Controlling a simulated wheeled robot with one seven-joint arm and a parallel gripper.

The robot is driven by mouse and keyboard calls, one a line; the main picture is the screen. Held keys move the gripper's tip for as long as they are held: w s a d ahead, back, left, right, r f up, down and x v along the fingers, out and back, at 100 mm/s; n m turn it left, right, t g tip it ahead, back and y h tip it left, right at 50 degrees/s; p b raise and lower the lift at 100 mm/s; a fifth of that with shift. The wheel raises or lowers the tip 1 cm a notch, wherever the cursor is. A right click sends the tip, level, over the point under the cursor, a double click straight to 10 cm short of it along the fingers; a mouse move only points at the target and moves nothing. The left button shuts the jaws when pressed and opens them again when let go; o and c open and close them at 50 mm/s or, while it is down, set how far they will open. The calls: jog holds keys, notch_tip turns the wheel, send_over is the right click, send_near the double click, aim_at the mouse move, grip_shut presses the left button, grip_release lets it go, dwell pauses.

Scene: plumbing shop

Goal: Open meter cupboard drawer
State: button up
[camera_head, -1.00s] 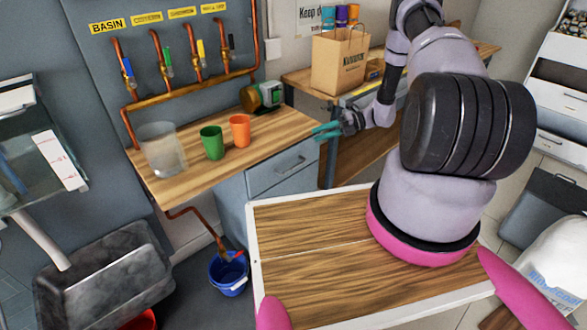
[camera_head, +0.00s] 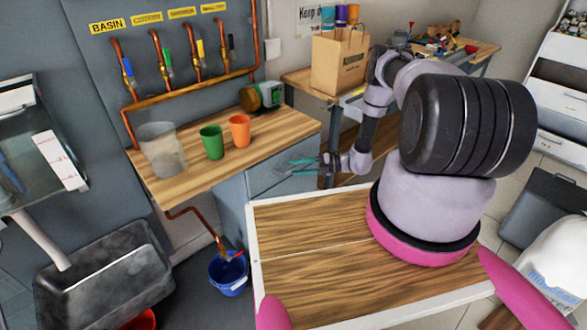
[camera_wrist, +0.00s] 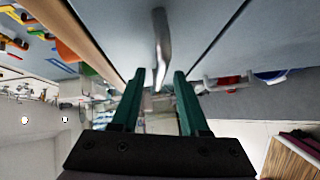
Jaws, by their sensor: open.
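The meter cupboard drawer (camera_head: 262,176) is a blue-grey front under the wooden counter, and it looks shut. My gripper (camera_head: 284,166) is in front of it, fingers pointing at its face and covering the handle in the head view. In the wrist view, the metal bar handle (camera_wrist: 161,35) stands out from the drawer front (camera_wrist: 115,30). The green fingers of my gripper (camera_wrist: 160,76) are open, one on each side of the handle's line. The handle's near end shows in the gap between them. I cannot tell whether either finger touches it.
The counter (camera_head: 185,182) holds a clear container (camera_head: 161,150), a green cup (camera_head: 212,142) and an orange cup (camera_head: 240,130). A blue bucket (camera_head: 229,274) stands on the floor below. A workbench with a paper bag (camera_head: 340,62) is behind my arm.

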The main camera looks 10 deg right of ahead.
jog(key=shift+x, duration=1)
jog(key=shift+c, duration=0.2)
grip_shut()
dwell(0.6)
